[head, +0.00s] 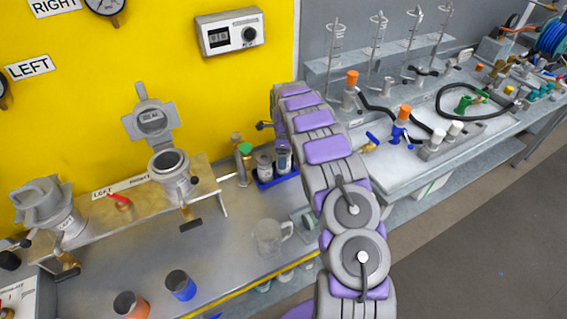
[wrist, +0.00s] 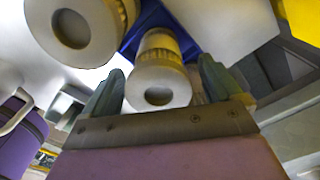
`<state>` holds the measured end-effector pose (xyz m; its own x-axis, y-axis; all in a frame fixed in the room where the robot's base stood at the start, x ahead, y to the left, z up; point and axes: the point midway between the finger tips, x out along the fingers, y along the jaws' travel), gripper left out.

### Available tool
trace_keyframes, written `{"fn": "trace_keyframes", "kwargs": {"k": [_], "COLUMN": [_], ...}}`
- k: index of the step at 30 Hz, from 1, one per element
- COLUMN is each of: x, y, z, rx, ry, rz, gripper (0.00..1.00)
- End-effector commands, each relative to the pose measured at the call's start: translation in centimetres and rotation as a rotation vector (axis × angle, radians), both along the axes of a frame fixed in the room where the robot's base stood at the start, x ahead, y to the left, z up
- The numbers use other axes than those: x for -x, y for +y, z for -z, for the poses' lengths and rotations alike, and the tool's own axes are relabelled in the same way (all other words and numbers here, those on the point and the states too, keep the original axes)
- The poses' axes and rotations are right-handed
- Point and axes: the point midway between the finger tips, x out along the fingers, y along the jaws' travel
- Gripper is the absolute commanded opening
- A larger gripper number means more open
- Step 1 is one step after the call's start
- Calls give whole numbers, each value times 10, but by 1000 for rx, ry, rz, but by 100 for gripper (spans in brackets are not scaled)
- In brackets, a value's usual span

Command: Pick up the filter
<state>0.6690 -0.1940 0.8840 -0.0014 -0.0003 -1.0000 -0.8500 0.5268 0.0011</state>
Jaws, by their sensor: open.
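Two filters stand in a blue holder (head: 268,184) on the grey bench in the head view, a left one (head: 264,163) and a right one (head: 283,157) beside my arm. In the wrist view, one filter (wrist: 159,84) with a pale round end and a yellowish ribbed body lies between the two fingers of my gripper (wrist: 160,68). The fingers are apart, one on each side of it, with gaps showing. A second filter (wrist: 76,25) is at the upper left, outside the fingers. My arm hides much of the gripper in the head view.
A green-topped bottle (head: 245,160) stands left of the holder. A clear jug (head: 270,238) is in front. A pale tray (head: 425,150) with valves and hoses is at right.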

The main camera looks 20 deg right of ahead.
Motion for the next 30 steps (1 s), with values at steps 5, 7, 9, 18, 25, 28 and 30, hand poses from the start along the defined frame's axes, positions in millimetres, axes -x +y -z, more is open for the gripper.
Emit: {"fn": "trace_keyframes", "kwargs": {"k": [5,7,9,18,25,28,30], "x": [0,0,0,0,0,0,0], "y": [0,0,0,0,0,1,1], "z": [28,31,30,30,30,30,30], "rx": [-2,-3,-2,-2,-2,-2,-2], "ry": [0,-2,-2,-1,-1,-1,-1], "rz": [1,0,0,1,1,1,1], "gripper": [92,92,92,75,53,44,37]}}
